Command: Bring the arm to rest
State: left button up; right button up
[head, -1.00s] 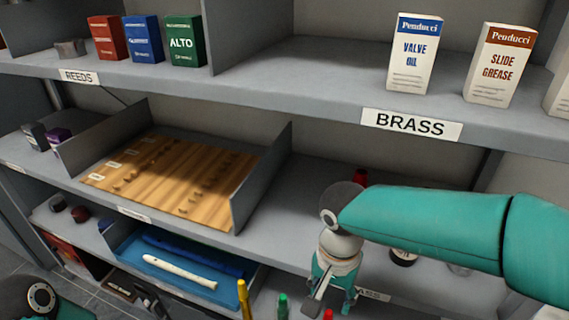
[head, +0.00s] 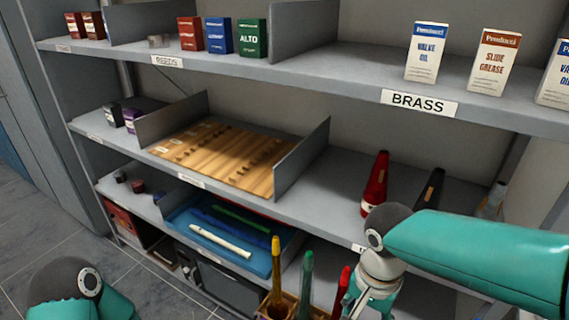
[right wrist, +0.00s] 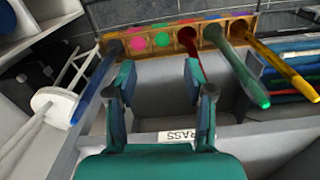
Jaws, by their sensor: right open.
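My right arm (head: 480,255) comes in from the right in the head view, in front of the lower shelves. Its gripper (head: 366,308) points down at the bottom edge of that view, partly cut off. In the right wrist view the gripper (right wrist: 158,76) has its two fingers spread apart with nothing between them. Beyond the fingers is a wooden rack (right wrist: 165,39) with coloured holes and several coloured tubes. Part of my left arm (head: 75,290) shows at the bottom left of the head view; its gripper is out of view.
A red cone-shaped bottle (head: 375,185) and a dark one (head: 430,190) stand on the middle shelf close behind my right arm. A blue tray (head: 262,262) with instruments lies on the lower shelf. Yellow (head: 276,265) and green (head: 307,275) tubes stand upright left of the gripper. Floor (head: 35,225) is free at left.

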jog(key=s+d+f+m+g+p, duration=0.1)
jog(key=s+d+f+g, duration=0.15)
jog(key=f, duration=0.35)
jog(key=s+d+f+g+p, duration=0.1)
jog(key=s+f+g+p, duration=0.15)
jog(key=f, duration=0.25)
jog(key=s+a+f+n+y+p, duration=0.1)
jog(key=s+a+f+y, duration=0.35)
jog(key=s+f, duration=0.6)
jog(key=w+a+f+n+t, duration=0.1)
jog(key=w+f+n+t, duration=0.4)
jog(key=w, duration=0.1)
jog(key=shift+w+a+f+t, duration=0.2)
jog(key=shift+w+t, duration=0.1)
jog(key=shift+t, duration=0.1)
